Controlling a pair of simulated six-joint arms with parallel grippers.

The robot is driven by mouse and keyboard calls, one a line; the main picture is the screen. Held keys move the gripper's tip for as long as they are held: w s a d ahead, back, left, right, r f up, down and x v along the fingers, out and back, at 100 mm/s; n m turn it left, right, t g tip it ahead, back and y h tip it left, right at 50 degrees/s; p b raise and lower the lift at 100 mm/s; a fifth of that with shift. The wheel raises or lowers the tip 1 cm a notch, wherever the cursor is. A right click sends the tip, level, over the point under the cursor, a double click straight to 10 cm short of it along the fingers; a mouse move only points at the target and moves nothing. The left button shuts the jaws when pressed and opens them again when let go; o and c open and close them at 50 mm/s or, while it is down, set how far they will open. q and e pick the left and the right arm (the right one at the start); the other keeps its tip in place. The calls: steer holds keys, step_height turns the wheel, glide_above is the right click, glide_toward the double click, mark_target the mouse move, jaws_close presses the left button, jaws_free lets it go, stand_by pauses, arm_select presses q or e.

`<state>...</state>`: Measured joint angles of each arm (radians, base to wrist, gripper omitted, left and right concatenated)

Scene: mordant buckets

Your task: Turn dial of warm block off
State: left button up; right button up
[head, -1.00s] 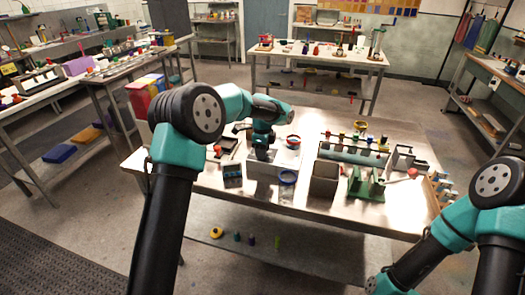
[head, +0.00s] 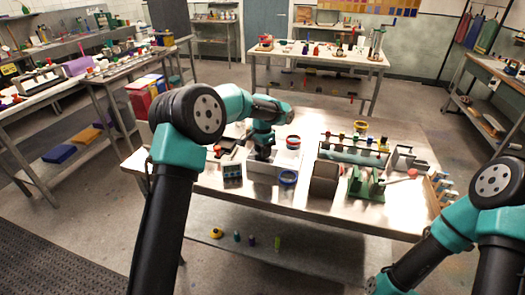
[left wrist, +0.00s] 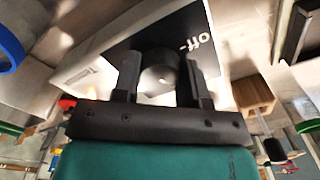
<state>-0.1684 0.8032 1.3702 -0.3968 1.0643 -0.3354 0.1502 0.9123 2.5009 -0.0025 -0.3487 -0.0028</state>
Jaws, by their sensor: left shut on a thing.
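The warm block (left wrist: 100,68) fills the upper middle of the left wrist view, a pale body with a black panel (left wrist: 185,30) marked "off". Its dial (left wrist: 160,72), dark and round, sits between the two fingers of my left gripper (left wrist: 162,85), which is shut on it. The dial's pointer is not visible, so its setting cannot be told. In the head view my left gripper (head: 263,153) reaches down at the pale block (head: 262,171), and its own arm hides the dial. My right arm shows at the lower right, with its gripper out of view.
A brown-grey container (head: 324,182), a green stand (head: 366,185) and a rack of bottles (head: 352,153) stand farther right. A small dark-blue item (head: 232,172) stands to the left.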

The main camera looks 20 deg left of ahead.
arm_select(q)
steer(key=n, duration=1.3)
steer(key=shift+a, duration=0.15)
stand_by(0.4)
steer(key=o, duration=0.9)
step_height(320, 180, up, 18)
steer(key=shift+f, duration=0.25)
